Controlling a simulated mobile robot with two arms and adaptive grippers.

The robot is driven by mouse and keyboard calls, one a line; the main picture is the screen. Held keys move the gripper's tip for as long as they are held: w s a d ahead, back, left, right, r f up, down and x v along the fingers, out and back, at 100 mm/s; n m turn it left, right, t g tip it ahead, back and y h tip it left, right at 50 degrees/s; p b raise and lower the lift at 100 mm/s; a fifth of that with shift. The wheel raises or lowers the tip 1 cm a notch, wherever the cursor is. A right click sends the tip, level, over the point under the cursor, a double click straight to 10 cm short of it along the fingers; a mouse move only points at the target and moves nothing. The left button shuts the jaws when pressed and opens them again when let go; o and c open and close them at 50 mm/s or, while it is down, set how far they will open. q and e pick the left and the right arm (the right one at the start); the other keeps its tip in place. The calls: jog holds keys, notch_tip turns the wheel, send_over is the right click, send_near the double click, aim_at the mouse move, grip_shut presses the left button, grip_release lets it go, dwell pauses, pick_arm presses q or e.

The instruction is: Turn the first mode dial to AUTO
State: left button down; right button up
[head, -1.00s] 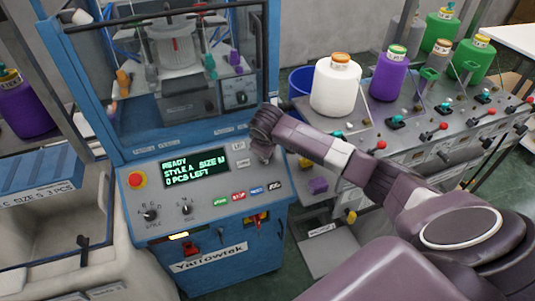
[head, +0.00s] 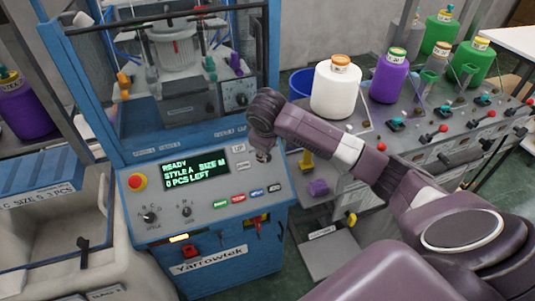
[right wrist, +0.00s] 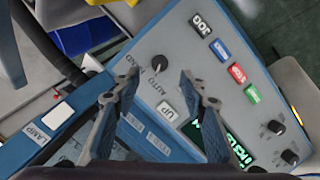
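The mode dial (right wrist: 158,64) is a small dark knob on the grey panel of the blue knitting machine, with HAND and AUTO lettering beside it. I cannot tell surely which word it points to. My right gripper (right wrist: 160,84) is open and empty in the right wrist view, its two fingers apart, with the dial showing between and just beyond the tips. In the head view my right gripper (head: 262,156) is over the panel's right end, right of the green display (head: 196,169), and the dial is hard to make out there. My left gripper is not in view.
The panel also bears a red stop button (head: 137,182), two black knobs (head: 150,217) (head: 186,212) and a row of coloured buttons (head: 239,197). The machine's upright frame (head: 261,60) rises behind. Yarn cones, including a white one (head: 335,92), stand to the right.

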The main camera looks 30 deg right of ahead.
jog(key=shift+v, duration=2.15)
